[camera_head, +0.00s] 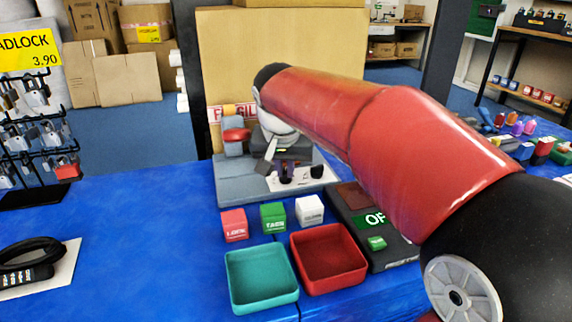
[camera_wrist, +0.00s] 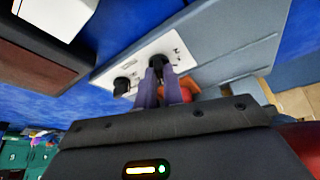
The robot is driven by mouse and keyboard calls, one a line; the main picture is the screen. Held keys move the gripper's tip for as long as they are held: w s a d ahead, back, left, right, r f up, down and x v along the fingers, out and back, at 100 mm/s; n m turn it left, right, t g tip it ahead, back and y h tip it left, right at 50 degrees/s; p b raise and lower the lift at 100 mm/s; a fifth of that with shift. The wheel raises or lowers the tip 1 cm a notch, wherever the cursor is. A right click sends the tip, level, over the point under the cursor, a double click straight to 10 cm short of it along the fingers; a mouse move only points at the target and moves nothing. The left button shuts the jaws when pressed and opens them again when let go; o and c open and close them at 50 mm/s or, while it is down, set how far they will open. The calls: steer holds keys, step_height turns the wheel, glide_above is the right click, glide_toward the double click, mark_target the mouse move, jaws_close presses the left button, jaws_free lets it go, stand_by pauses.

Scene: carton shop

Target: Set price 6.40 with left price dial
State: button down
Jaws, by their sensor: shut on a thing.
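A white panel (camera_head: 303,179) with two black dials sits on the front of a grey machine (camera_head: 225,184). My gripper (camera_head: 286,172) reaches down to the left price dial, its fingers on either side of it. In the wrist view my gripper (camera_wrist: 157,74) is closed around this black dial (camera_wrist: 157,61), which appears on the right there. The right dial (camera_head: 317,172) stands free; it also shows in the wrist view (camera_wrist: 122,85). The fingers partly hide the left dial, and its setting is unreadable. I see no legible price on the machine.
A red knob (camera_head: 236,135) stands on the machine, left of my gripper. Red (camera_head: 234,225), green (camera_head: 273,217) and white (camera_head: 309,210) blocks stand in front. Teal (camera_head: 262,302) and red (camera_head: 349,282) trays lie nearer. A dark device (camera_head: 392,254) is at right.

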steer(key=shift+a+m, duration=0.1)
steer(key=shift+m, duration=0.5)
steer(key=shift+h, duration=0.3)
steer(key=c, duration=1.5)
jaws_free()
steer(key=p+v, duration=0.1)
steer(key=v, duration=0.6)
steer(key=shift+a+r, duration=0.1)
steer(key=shift+r, duration=0.3)
